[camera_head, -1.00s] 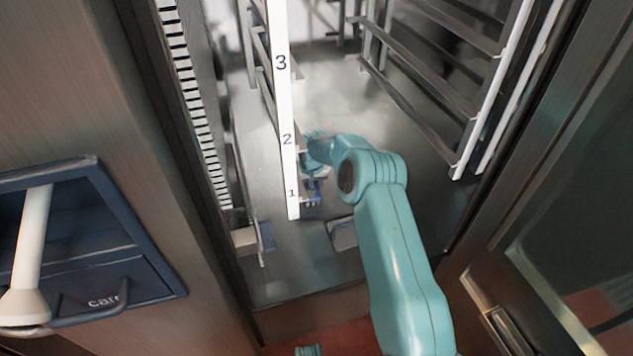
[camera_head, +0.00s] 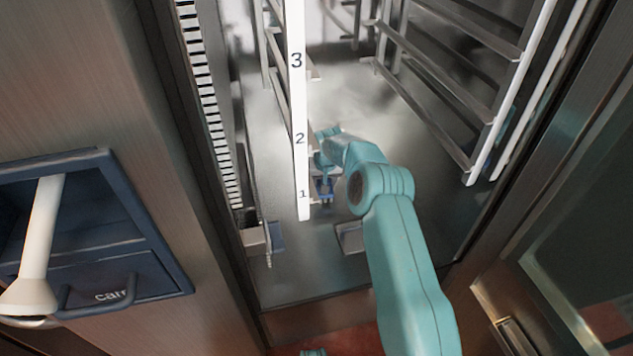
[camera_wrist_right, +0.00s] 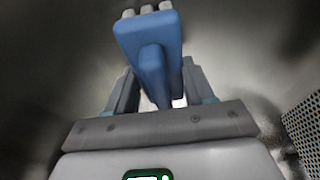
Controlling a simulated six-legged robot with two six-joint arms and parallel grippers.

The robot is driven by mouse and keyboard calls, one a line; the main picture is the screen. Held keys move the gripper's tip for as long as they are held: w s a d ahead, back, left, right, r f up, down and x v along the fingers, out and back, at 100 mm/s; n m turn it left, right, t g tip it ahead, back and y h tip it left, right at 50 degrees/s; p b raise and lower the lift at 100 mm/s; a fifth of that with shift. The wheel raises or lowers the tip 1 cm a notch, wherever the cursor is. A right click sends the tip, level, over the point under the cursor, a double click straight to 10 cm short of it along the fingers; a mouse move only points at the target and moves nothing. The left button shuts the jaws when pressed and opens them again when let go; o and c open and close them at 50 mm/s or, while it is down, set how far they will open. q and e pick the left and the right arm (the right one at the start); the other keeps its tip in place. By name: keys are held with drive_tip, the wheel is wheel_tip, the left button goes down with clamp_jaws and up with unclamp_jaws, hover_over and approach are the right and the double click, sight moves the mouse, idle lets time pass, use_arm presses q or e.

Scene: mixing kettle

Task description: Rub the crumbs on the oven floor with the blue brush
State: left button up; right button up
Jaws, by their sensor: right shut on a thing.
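The blue brush (camera_head: 325,189) is inside the open oven, low over the metal oven floor (camera_head: 300,275), partly hidden behind the white numbered strip. My right gripper (camera_head: 322,166) is shut on the brush, and my teal arm reaches in from the lower right. In the right wrist view, the blue brush (camera_wrist_right: 148,35) stands out from between the two fingers of my right gripper (camera_wrist_right: 155,92), with pale bristle tufts at its far end. I cannot tell whether the bristles touch the floor. No crumbs can be made out.
The white numbered strip (camera_head: 299,110) stands close left of my right gripper. Metal rack rails (camera_head: 425,90) line the right side of the oven. Small metal brackets (camera_head: 350,237) sit near the front of the floor. A blue holder (camera_head: 90,235) is on the outer left panel.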

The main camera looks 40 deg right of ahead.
drive_tip(key=shift+s+d+f, duration=0.1)
drive_tip(key=shift+s+d, duration=0.9)
drive_tip(key=shift+d, duration=0.75)
drive_tip(key=shift+s+d+r, duration=0.1)
drive_tip(key=shift+s+d, duration=0.85)
drive_tip(key=shift+d, duration=0.85)
drive_tip(key=shift+s+d+f, duration=0.1)
drive_tip(key=shift+s+d, duration=0.9)
drive_tip(key=shift+d, duration=0.75)
wheel_tip(320, 180, up, 6)
drive_tip(key=p, duration=0.3)
drive_tip(key=shift+p, duration=0.3)
drive_tip(key=shift+r+p, duration=1.05)
drive_tip(key=shift+r, duration=0.55)
